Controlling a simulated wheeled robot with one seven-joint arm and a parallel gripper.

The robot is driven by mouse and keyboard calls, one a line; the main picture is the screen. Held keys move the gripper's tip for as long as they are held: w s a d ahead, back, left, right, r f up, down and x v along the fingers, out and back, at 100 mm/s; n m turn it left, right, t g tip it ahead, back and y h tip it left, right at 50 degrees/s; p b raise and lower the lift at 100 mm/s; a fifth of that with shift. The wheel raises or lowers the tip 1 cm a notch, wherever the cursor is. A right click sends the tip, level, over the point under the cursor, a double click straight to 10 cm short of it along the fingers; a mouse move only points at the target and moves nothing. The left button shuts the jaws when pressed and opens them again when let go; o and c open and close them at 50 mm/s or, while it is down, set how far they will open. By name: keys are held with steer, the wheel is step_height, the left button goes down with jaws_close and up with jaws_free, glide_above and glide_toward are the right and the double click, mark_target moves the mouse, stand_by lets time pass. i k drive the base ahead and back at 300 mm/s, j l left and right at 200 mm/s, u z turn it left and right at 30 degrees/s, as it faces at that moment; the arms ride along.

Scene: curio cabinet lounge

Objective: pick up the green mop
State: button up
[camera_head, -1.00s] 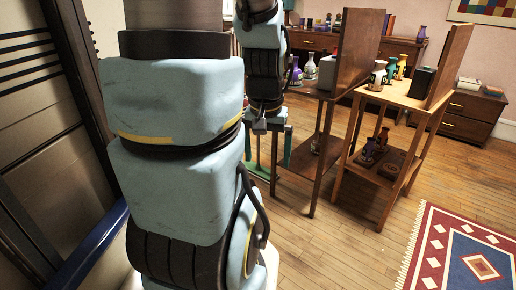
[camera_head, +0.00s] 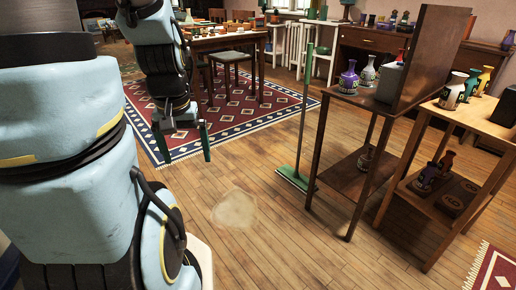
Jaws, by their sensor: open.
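The green mop (camera_head: 303,115) stands nearly upright beside the dark wooden stand. Its long thin green handle rises from a flat green head (camera_head: 296,179) that rests on the wooden floor. My gripper (camera_head: 183,152) hangs to the left of the mop, its two green fingers pointing down and spread apart with nothing between them. It is clearly apart from the mop, over the edge of the patterned rug as seen here.
The dark wooden stand (camera_head: 345,104) with vases is just right of the mop, and a lighter stand (camera_head: 478,122) is farther right. A dining table (camera_head: 228,42) with chairs is behind. A pale patch (camera_head: 234,209) marks the otherwise open floor.

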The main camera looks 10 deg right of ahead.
mark_target(293, 176)
steer(key=u, duration=0.45)
steer(key=i+l+u, duration=0.1)
steer(key=l, duration=0.3)
steer(key=i+l+u, duration=0.15)
steer(key=l, duration=0.25)
steer(key=i+l+u, duration=0.1)
steer(key=l, duration=0.35)
steer(key=i+l+u, duration=0.1)
steer(key=l, duration=0.3)
steer(key=i+l+u, duration=0.15)
steer(key=l, duration=0.3)
